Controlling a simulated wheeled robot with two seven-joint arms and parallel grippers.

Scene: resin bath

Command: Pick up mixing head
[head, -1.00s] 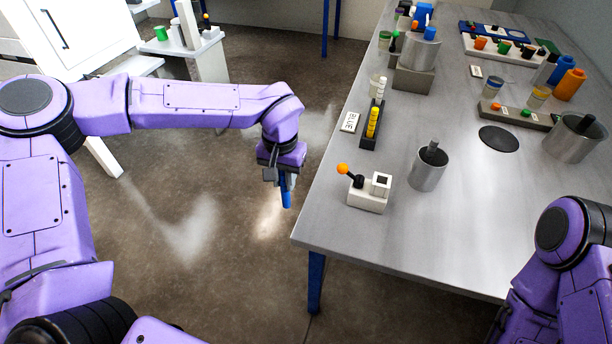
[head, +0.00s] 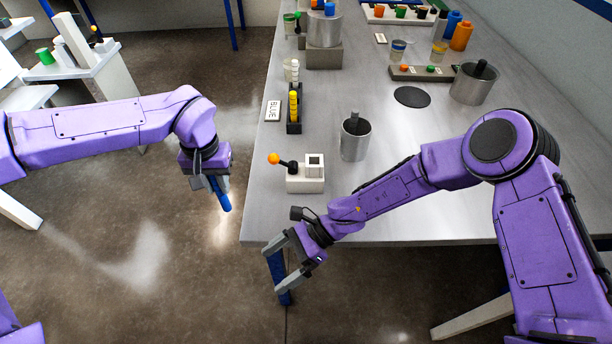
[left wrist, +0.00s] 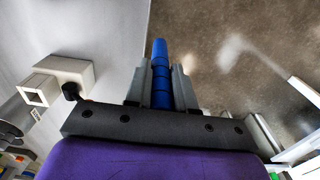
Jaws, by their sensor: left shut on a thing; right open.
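My left gripper (head: 212,186) is shut on a blue ringed rod (head: 223,199) and holds it over the floor, left of the table. In the left wrist view, the rod (left wrist: 160,72) sits between the two grey fingers and sticks out past their tips. My right gripper (head: 272,268) is open and empty at the table's front edge, with a blue table leg behind it. No part is clearly marked as the mixing head. A white block (head: 306,180) with a square opening and an orange-knobbed lever stands near the table's front left corner.
Clear floor lies left.

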